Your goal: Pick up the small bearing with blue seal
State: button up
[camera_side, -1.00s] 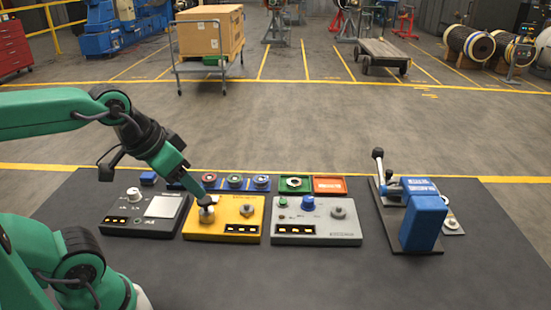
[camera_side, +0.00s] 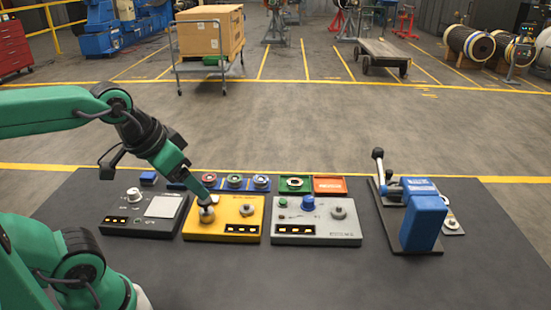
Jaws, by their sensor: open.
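Three small ring-shaped bearings sit in a row in the blue tray (camera_side: 247,187) behind the stands. The rightmost one, a bearing with a bluish seal (camera_side: 261,181), is the likely small bearing with blue seal, though it is small in view. Beside it is a bearing with a greenish seal (camera_side: 235,181), and then one with a reddish seal (camera_side: 209,178). My gripper (camera_side: 206,204) is open and points down at the left post of the yellow stand (camera_side: 225,226), in front and left of the blue-sealed bearing. Its fingertips partly hide the post's top; I cannot tell whether they touch it.
A black stand (camera_side: 125,225) is left of the yellow one and a grey stand (camera_side: 315,237) is right of it. Green (camera_side: 305,191) and orange (camera_side: 330,185) trays lie behind. A blue lever press (camera_side: 424,222) stands at right. The front mat is clear.

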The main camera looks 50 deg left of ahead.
jog(key=w+a+r+g, duration=0.1)
jog(key=w+a+r, duration=0.1)
jog(key=w, duration=0.6)
jog(key=n+g, duration=0.2)
jog(key=g, duration=0.3)
send_over(261, 179)
notch_tip(261, 179, down, 17)
jog(key=shift+s+f, duration=0.1)
jog(key=shift+f, duration=3.95)
jog(key=c, duration=1.1)
